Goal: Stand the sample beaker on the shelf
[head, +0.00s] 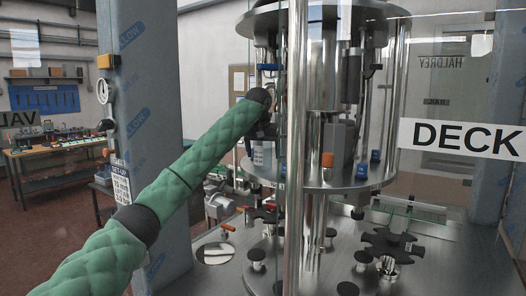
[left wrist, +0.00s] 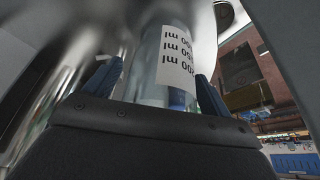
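The sample beaker (left wrist: 150,65) is a clear cylinder with a white label printed in ml, in the left wrist view. The blue fingers of my left gripper (left wrist: 163,80) lie on both sides of it and appear closed on it. In the head view, my left gripper (head: 263,138) is at the end of the green-sleeved arm, inside the machine frame, with part of the beaker (head: 262,157) below it. The beaker's base is hidden, so I cannot tell whether it touches anything. No surface is clearly identifiable as the shelf. My right gripper is out of view.
A round steel plate (head: 350,184) with small blue and orange-capped parts is right of the gripper. Metal columns (head: 296,150) stand close to it. Black knobs and star-shaped parts (head: 392,243) cover the lower deck (head: 430,275). A grey post (head: 148,110) stands left.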

